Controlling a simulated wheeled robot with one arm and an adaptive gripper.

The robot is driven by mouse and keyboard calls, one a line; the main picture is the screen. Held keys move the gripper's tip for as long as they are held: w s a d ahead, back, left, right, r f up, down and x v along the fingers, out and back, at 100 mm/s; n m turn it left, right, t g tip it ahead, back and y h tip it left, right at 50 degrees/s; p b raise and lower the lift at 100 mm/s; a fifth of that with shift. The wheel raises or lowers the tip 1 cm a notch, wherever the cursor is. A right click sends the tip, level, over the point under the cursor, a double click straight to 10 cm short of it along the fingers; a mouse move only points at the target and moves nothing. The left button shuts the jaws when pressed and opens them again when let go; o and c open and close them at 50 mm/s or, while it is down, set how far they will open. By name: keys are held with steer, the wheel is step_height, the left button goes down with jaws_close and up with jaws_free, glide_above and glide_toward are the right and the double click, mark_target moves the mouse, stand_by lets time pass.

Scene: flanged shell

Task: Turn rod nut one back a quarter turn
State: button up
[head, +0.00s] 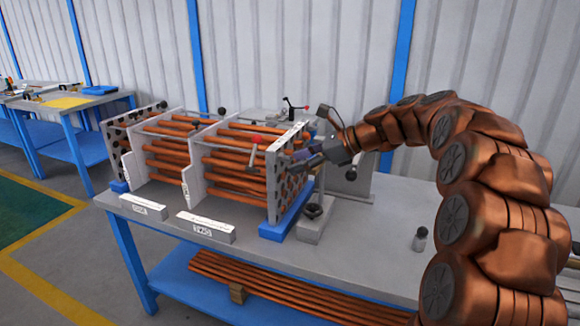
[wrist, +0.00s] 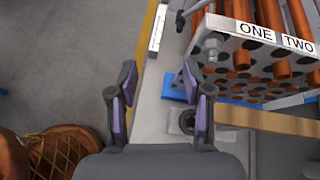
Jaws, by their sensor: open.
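Rod nut one (wrist: 213,46) is a grey nut on a rod end at the near corner of the perforated end plate (wrist: 240,62), beside the label ONE (wrist: 255,33) in the wrist view. My gripper (wrist: 158,76) is open and empty, with purple-lined fingers apart. The nut lies beyond and to the right of the right finger, not between the fingers. In the head view my gripper (head: 292,162) is at the right end plate (head: 290,185) of the tube bundle; the nut cannot be made out there.
Copper tubes (head: 235,165) run through upright plates on the grey bench (head: 345,245). The label TWO (wrist: 298,44) is right of ONE. A grey block with a dark round fitting (head: 314,211) stands in front of the end plate. A small jar (head: 420,240) is at right.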

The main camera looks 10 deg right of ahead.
mark_target(284, 158)
steer(key=w+d+m+t+b, duration=0.1)
steer(key=w+d+m+t, duration=0.15)
steer(key=w+d, duration=0.2)
steer(key=shift+m+g+y, duration=0.25)
steer(key=shift+y, duration=0.05)
steer(key=shift+x, duration=3.55)
steer(key=shift+d, duration=0.1)
jaws_close()
